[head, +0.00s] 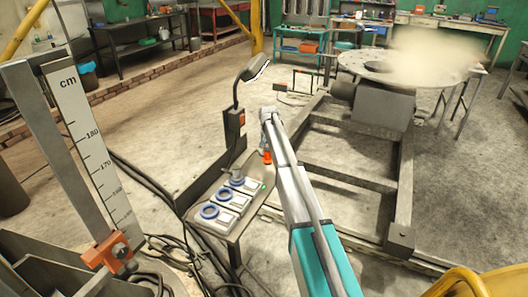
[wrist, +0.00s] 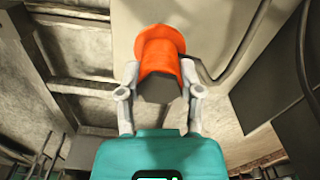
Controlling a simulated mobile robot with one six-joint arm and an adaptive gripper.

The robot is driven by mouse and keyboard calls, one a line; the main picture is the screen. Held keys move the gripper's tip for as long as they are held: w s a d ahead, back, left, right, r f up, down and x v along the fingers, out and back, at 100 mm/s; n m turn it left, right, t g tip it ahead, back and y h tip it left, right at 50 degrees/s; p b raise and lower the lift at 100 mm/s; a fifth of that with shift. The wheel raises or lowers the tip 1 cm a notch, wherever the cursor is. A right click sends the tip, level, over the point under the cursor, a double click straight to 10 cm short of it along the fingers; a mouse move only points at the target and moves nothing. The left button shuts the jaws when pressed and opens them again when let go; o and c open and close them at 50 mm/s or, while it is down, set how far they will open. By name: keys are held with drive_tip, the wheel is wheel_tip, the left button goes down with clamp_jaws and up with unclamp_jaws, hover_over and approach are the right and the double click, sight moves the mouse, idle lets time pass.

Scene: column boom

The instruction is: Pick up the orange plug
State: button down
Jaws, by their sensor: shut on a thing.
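The orange plug (wrist: 160,50) is between the two fingers of my gripper (wrist: 161,78) in the wrist view. The fingers touch it on both sides, and its dark grey part sits toward the teal palm. In the head view the orange plug (head: 267,157) is a small orange shape at the end of my arm, by the far edge of the small table (head: 243,218). My gripper there is small and mostly hidden behind my arm. I cannot tell whether the plug touches the table.
Blue-ringed sockets (head: 218,202) sit on the small table. A lamp (head: 254,70) on a dark post stands behind it. Cables (head: 160,190) run along the left. A metal floor frame (head: 350,175) and a round perforated table (head: 390,68) are to the right.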

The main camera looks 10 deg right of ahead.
drive_tip(key=s+d+r+p, duration=0.7)
drive_tip(key=s+d+r, duration=0.1)
drive_tip(key=d, duration=0.1)
drive_tip(key=shift+s, duration=0.3)
drive_tip(key=shift+r, duration=0.15)
idle(0.5)
drive_tip(key=shift+r+p, duration=2.35)
drive_tip(key=shift+p, duration=0.25)
drive_tip(key=shift+a, duration=0.1)
